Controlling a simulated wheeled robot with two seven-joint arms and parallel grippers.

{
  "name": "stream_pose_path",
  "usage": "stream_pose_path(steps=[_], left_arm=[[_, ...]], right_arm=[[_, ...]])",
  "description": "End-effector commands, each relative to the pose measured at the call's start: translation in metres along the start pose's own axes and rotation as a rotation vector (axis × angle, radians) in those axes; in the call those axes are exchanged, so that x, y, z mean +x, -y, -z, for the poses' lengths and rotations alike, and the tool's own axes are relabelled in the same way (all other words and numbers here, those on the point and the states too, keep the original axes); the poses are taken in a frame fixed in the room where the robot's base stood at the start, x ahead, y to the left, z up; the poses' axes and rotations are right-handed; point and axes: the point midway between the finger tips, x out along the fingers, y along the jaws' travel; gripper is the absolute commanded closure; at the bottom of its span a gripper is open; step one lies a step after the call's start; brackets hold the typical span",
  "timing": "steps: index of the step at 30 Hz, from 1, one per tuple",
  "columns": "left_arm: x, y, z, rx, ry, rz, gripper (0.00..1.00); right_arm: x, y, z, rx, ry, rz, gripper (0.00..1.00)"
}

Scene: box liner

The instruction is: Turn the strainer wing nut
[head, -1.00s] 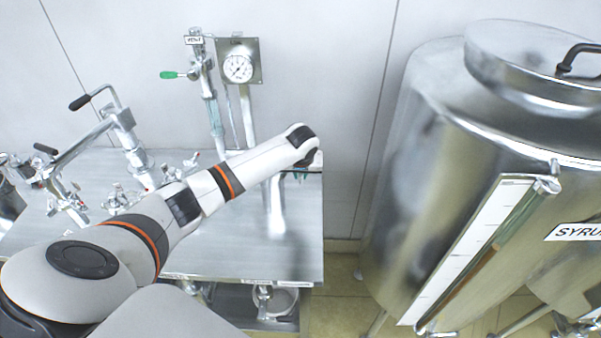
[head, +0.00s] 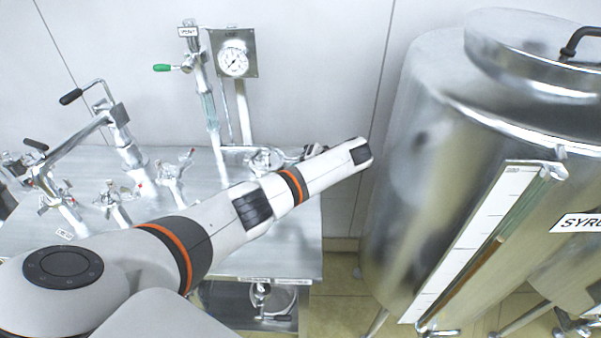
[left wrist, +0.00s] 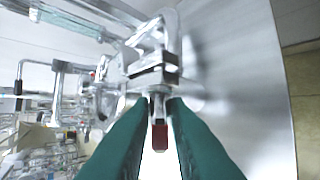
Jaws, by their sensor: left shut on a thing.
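In the left wrist view, the green fingers of my left gripper (left wrist: 160,102) are shut on a small metal part that carries a red tab (left wrist: 159,138), which appears to be the strainer wing nut. The red tab shows between the fingers. Just beyond the fingertips is a shiny metal fitting (left wrist: 150,65), apparently the strainer body. In the head view my left arm reaches across the steel bench, and its gripper is hidden. A metal fitting (head: 262,160) shows just behind the arm. My right gripper is not in view.
The steel bench (head: 300,255) carries several fittings, including an upright one (head: 174,178). A pressure gauge (head: 233,63) and a green-handled valve (head: 165,68) stand at the back. A large steel tank (head: 430,150) with a sight glass (head: 490,240) fills the right.

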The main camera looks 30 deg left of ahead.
Motion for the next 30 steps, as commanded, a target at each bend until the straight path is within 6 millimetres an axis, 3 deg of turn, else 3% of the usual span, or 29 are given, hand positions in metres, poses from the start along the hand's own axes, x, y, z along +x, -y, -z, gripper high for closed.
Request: stream_pose_path(steps=[1,15,21,30], left_arm=[[0.003,0.006,0.001,0.016,0.002,-0.043,1.00],[0.005,0.013,0.002,0.178,0.003,-0.436,1.00],[0.005,0.013,0.002,0.229,0.003,-0.556,1.00],[0.004,0.012,0.001,0.271,0.003,-0.655,1.00]], right_arm=[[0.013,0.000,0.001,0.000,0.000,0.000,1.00],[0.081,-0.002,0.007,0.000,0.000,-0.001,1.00],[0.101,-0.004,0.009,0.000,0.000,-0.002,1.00],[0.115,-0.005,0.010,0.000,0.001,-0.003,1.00]])
